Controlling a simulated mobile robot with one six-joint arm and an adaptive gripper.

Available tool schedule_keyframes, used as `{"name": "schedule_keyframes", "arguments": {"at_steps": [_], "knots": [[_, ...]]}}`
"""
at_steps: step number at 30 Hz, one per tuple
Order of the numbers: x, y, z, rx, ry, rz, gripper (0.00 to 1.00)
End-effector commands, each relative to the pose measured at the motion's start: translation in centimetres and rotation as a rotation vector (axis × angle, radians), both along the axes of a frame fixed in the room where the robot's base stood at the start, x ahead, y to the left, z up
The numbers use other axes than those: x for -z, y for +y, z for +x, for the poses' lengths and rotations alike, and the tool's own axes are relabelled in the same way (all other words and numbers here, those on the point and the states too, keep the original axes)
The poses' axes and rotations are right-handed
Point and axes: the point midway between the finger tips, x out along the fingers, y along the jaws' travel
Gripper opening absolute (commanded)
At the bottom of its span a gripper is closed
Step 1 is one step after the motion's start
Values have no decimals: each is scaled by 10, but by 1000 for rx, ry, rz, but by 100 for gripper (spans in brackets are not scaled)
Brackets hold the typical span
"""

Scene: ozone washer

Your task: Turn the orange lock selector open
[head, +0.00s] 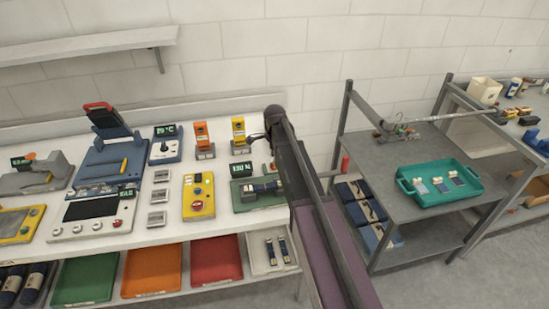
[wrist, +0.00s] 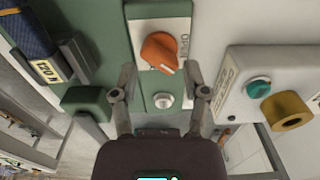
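The orange lock selector (wrist: 160,52) is a knob on a white plate (wrist: 181,28) on a green unit in the wrist view. Its narrow end and pale mark point down and slightly right in the picture. I cannot tell that either finger touches the knob. In the head view my arm covers much of this area, and the selector cannot be made out surely.
A round white button (wrist: 163,101) sits below the selector, between my fingers. A pale box with a teal knob (wrist: 258,87) and a yellow knob (wrist: 286,110) stands close on the right. The green unit (head: 245,200) has a yellow control box (head: 198,196) on its left.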

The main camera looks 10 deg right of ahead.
Motion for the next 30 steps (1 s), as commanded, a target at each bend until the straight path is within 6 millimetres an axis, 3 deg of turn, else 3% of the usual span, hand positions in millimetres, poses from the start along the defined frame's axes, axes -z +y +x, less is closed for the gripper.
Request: {"name": "schedule_keyframes", "arguments": {"at_steps": [1,30], "knots": [[-9,0,0,0,0,0,59],[-89,0,0,-2,0,0,59]]}}
